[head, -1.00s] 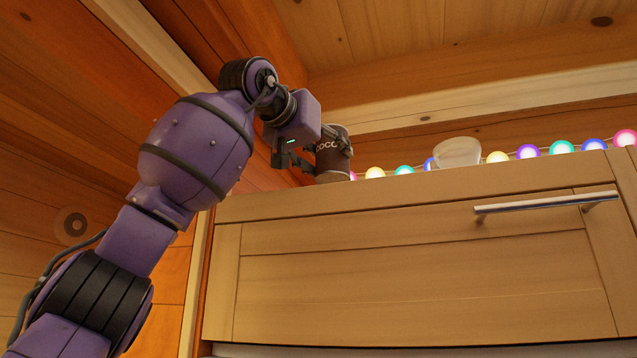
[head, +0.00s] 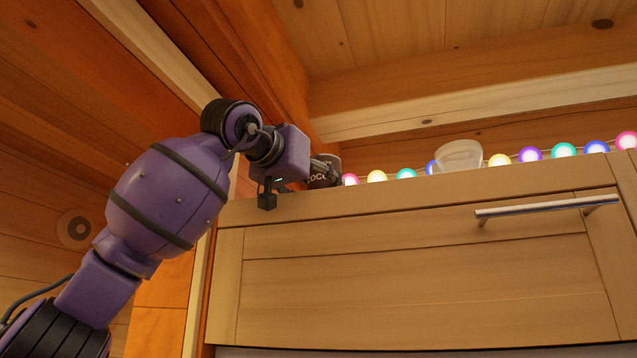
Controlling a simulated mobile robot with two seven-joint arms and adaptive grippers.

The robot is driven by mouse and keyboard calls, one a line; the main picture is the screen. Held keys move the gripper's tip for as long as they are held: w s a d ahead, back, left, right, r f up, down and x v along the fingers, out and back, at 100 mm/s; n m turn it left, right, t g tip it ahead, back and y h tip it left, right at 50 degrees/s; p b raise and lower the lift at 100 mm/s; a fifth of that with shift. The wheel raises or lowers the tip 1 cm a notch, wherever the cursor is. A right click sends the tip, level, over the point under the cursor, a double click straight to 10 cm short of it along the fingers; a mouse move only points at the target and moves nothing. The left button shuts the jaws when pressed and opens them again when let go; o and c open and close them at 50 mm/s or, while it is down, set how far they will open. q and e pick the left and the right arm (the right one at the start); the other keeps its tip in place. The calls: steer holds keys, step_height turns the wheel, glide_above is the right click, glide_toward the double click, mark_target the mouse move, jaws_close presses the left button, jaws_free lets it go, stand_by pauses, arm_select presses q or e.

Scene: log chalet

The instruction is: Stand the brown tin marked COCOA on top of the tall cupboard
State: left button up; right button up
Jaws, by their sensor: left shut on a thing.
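My right gripper is not in view.
A pale translucent bowl (head: 459,155) stands on the cupboard top to the right. A string of coloured lights (head: 530,155) runs along behind it. Between tin and bowl, the front edge looks clear. Wooden beams and the ceiling (head: 450,40) are above.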

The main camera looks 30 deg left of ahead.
arm_select(q)
steer(key=o, duration=1.4)
steer(key=shift+a, duration=0.1)
steer(key=shift+r, duration=0.3)
steer(key=s, duration=1.2)
steer(key=shift+f, duration=0.1)
